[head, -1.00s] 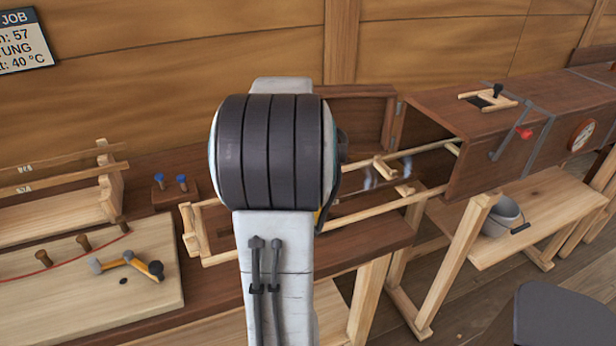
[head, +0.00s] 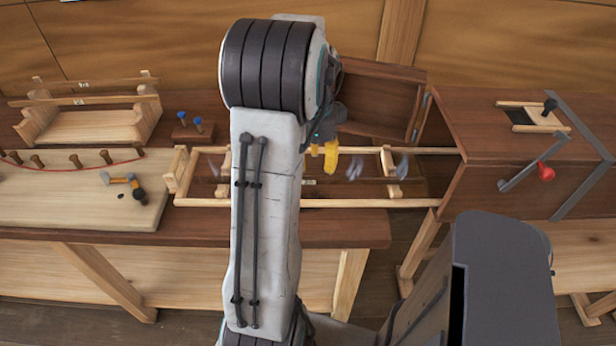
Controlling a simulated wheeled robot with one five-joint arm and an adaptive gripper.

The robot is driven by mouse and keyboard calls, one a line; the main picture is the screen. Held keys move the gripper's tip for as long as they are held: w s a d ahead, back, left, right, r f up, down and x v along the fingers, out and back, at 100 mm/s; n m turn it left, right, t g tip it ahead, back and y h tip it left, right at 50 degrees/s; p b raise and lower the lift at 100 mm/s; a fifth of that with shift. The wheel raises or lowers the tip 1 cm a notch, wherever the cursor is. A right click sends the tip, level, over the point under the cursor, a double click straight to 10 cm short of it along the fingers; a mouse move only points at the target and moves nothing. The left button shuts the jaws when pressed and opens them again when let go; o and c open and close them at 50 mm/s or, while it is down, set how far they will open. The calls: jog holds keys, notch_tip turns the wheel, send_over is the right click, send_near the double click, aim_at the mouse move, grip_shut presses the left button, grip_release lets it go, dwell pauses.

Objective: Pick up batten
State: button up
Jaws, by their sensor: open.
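A thin, dark strip that looks like the batten (head: 345,181) lies lengthwise on the pale slatted rack (head: 400,203) pulled out of the steam box. A small pale mark shows on it; my arm hides part of its left side. My gripper (head: 324,157) points down above the rack, with yellow fingers partly hidden behind my arm. It is open, with nothing seen between the fingers. The fingers appear just behind the strip in the picture; I cannot tell their height above it. Faint steam wisps hang over the rack.
The brown steam box (head: 500,130) stands at right, its door (head: 375,100) swung open behind the rack. At left are a stand with marked strips (head: 95,127) and a pegged board (head: 80,205) with a hammer (head: 120,179). Blue-topped pegs (head: 190,121) stand behind the rack's left end.

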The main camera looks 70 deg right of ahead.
aim_at(313, 179)
jog(key=shift+w+a+f+p, duration=0.1)
jog(key=shift+f+p, duration=0.05)
jog(key=shift+f, duration=1.4)
jog(key=shift+w+a+f+p, duration=0.1)
jog(key=shift+f+p, duration=0.05)
jog(key=shift+f, duration=1.4)
jog(key=shift+c, duration=0.3)
grip_shut()
